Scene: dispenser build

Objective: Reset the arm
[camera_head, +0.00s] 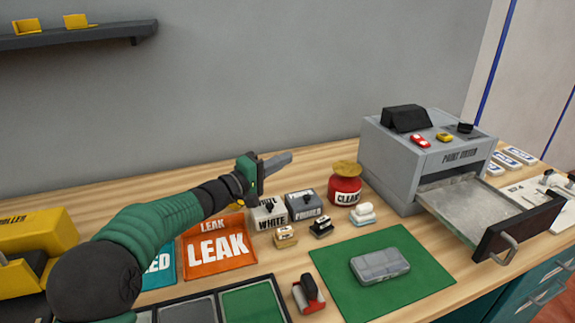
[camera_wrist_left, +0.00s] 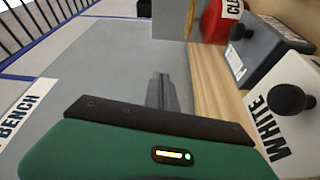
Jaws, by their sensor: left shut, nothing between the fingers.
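My left arm comes in from the left in the head view, and its gripper (camera_head: 277,162) is raised above the back of the bench. The gripper is shut, with its fingers together and nothing between them. It points right, above and behind the white box (camera_head: 270,215) and the grey powder box (camera_head: 302,203). In the left wrist view the shut fingers (camera_wrist_left: 162,90) show, with the white box (camera_wrist_left: 290,120) to their right. My right gripper does not show.
The grey paint dryer (camera_head: 400,160) stands at the right with its drawer (camera_head: 480,212) pulled out. A red jar (camera_head: 345,190), orange LEAK tray (camera_head: 215,262), green mat (camera_head: 345,270) with a grey case (camera_head: 380,265), and a red-and-black tool (camera_head: 309,294) occupy the bench. A wall shelf (camera_head: 80,36) hangs upper left.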

